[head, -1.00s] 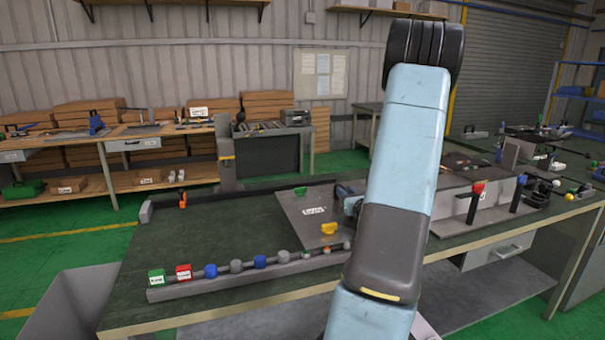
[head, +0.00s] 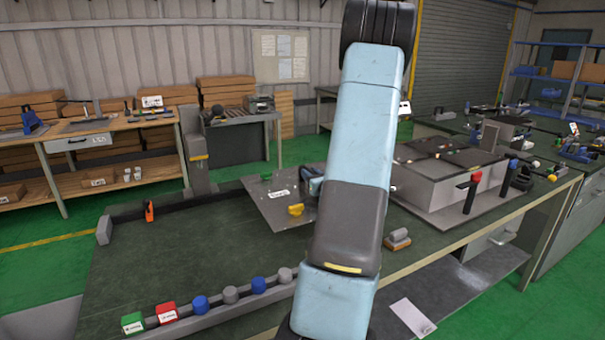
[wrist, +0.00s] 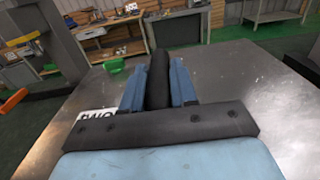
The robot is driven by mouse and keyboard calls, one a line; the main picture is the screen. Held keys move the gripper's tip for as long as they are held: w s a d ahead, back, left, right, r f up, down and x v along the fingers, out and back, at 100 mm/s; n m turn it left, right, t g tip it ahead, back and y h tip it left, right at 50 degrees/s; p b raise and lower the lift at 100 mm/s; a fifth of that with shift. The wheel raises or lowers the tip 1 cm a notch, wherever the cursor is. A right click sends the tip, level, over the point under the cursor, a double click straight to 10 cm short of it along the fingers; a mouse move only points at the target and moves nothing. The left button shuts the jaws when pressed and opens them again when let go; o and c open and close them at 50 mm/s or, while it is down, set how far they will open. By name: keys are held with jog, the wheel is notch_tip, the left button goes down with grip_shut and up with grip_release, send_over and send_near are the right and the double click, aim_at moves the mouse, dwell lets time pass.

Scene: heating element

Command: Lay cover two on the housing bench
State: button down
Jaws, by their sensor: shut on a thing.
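A flat grey metal cover (head: 262,207) with a white label, a yellow knob (head: 296,210) and a green knob (head: 266,177) shows left of my arm in the head view. My gripper (head: 313,183) is at its right side, partly hidden by my arm. In the wrist view the blue fingers of my gripper (wrist: 157,88) are shut on a black upright handle (wrist: 157,70) on the cover (wrist: 235,75).
A grey housing box (head: 425,185) with dark top panels and red and blue-topped levers stands on the right. A row of coloured buttons (head: 200,303) lines the front rail. An orange piece (head: 149,211) stands at the left. A small block (head: 397,240) sits right of my arm. The bench's left middle is clear.

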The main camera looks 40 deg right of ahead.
aim_at(307, 194)
jog(key=shift+w+a+f+y, duration=0.15)
jog(key=shift+w+a+f, duration=0.1)
jog(key=shift+f, duration=0.35)
jog(key=shift+w+a+f+y, duration=0.15)
jog(key=shift+w+a+f, duration=0.1)
jog(key=shift+f, duration=2.35)
jog(key=shift+f, duration=0.4)
jog(key=c, duration=0.8)
grip_release()
